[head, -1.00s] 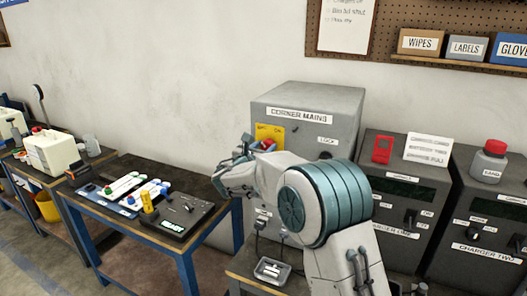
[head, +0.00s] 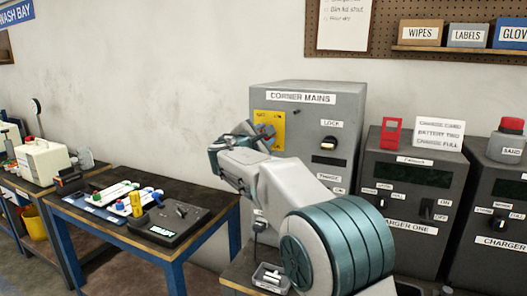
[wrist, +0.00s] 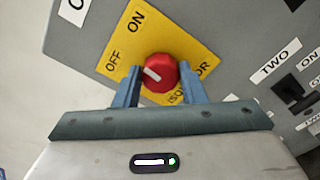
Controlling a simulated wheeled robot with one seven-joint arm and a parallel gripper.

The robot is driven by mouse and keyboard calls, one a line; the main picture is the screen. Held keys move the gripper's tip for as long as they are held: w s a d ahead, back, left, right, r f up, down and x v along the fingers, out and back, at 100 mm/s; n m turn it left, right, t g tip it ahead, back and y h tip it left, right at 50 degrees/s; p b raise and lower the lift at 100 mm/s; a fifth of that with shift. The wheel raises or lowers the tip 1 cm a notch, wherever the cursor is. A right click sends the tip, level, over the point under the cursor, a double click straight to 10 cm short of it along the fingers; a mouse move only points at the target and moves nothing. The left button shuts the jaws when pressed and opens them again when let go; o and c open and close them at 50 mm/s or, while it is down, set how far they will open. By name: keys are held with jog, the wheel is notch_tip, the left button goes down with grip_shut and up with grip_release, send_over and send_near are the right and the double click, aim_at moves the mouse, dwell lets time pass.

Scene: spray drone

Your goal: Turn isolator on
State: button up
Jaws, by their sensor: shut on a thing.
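The isolator is a round red knob (wrist: 160,73) with a white mark, on a yellow plate (wrist: 121,45) lettered OFF, ON and ISOLATOR. In the wrist view the white mark points left, towards the OFF side. The plate also shows in the head view (head: 276,122) on the front of the grey CORNER MAINS cabinet (head: 346,110). My gripper (wrist: 160,84) is shut on the red knob, one blue finger on each side. In the head view my gripper (head: 258,137) covers the lower part of the plate and hides most of the knob.
A LOCK switch (head: 328,143) sits right of the plate. The CHARGER ONE cabinet (head: 405,207) stands to the right with a red device (head: 391,134) and a white sign (head: 440,133) on top. A blue-legged bench (head: 120,240) with tools stands left.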

jog(key=shift+f+m+b, duration=0.15)
jog(key=shift+m+b, duration=1.75)
jog(key=shift+m, duration=0.05)
jog(key=shift+f+m+b, duration=0.1)
jog(key=shift+m+b, duration=1.8)
jog(key=shift+m, duration=0.05)
jog(key=o, duration=1)
jog(key=shift+r, duration=0.1)
jog(key=b+v, duration=0.2)
jog(key=v, duration=1.2)
jog(key=shift+w, duration=0.1)
